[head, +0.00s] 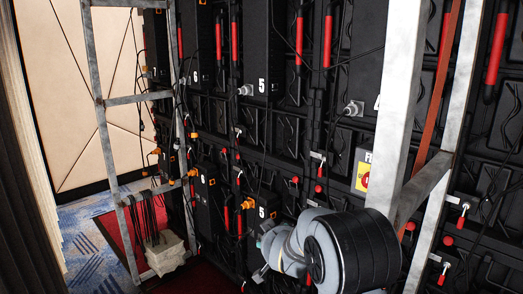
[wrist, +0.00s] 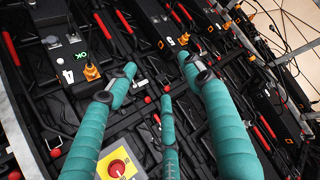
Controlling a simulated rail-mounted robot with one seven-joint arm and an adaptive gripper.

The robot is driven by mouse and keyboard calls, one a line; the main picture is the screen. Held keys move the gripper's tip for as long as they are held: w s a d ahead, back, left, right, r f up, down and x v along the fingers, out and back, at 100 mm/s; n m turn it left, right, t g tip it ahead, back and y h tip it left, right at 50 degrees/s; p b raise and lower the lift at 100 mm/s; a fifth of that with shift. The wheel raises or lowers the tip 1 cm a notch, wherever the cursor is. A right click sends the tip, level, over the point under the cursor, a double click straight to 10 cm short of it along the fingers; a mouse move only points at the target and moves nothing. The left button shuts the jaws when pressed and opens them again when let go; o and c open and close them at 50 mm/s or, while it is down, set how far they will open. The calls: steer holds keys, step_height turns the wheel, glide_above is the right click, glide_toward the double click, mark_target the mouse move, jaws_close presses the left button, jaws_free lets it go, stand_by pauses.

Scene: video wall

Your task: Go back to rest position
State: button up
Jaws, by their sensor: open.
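My gripper (wrist: 158,72) shows in the wrist view as teal padded fingers, two long ones and a shorter one low between them. The fingers are spread apart with nothing between them. They point at the back of the video wall (wrist: 60,85), and I cannot tell the exact gap to it. In the head view my arm is at the lower middle right, before the video wall (head: 285,130); its thick grey and black link hides most of the gripper.
A grey metal post (head: 402,100) stands close to my arm on the right. A metal frame (head: 103,130) stands left, near a pale box (head: 166,254) with cables. A red button on a yellow plate (wrist: 117,168) sits low in the wrist view. Loose cables hang along the wall.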

steer(key=shift+m+t+h, duration=0.3)
steer(key=shift+m+t, duration=0.1)
steer(key=shift+t, duration=0.1)
steer(key=r, duration=0.1)
steer(key=w+d+r, duration=0.1)
steer(key=r, duration=0.1)
steer(key=w+d+r+p, duration=0.1)
steer(key=r, duration=0.1)
steer(key=shift+d, duration=0.2)
steer(key=shift+s, duration=0.1)
